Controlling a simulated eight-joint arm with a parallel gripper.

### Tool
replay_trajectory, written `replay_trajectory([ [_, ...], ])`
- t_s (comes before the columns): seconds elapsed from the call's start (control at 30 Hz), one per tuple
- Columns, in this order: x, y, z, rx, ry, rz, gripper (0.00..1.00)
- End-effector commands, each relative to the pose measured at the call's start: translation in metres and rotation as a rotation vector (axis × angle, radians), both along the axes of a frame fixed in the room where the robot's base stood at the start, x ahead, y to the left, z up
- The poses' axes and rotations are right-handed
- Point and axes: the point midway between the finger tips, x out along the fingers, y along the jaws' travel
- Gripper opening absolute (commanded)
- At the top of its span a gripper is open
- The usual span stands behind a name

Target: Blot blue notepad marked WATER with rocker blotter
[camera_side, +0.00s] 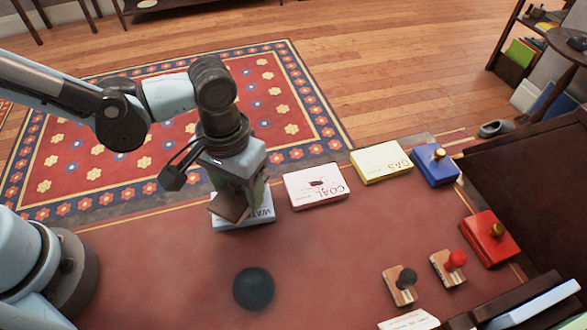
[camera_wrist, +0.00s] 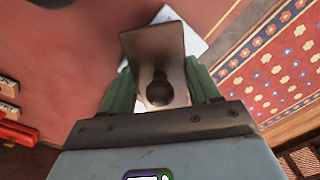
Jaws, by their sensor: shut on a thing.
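The WATER notepad (camera_side: 263,213) lies on the red desk top below my gripper. It looks pale blue-white, and part of its lettering is covered. My gripper (camera_side: 243,190) points down over it, shut on the rocker blotter (camera_side: 229,208). In the wrist view, the green fingers of my gripper (camera_wrist: 162,92) close on both sides of the blotter's dark round knob, and its brown plate (camera_wrist: 150,42) covers much of the notepad (camera_wrist: 192,44). The blotter looks tilted in the side view. I cannot tell whether its underside touches the paper.
A COAL pad (camera_side: 316,190) with a dark red mark and a yellow GAS pad (camera_side: 381,162) lie to the right. Beyond are a blue box (camera_side: 434,172), a red box (camera_side: 488,245) and two stamps (camera_side: 400,290). A dark round object (camera_side: 253,289) sits in front; desk around it is clear.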

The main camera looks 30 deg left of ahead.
Motion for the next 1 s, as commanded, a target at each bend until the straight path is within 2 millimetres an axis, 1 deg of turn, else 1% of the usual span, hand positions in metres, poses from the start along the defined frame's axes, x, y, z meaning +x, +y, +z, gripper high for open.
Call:
replay_trajectory([
  [1.0,0.0002,-0.0002,-0.006,0.0,0.0,0.0,0.35],
])
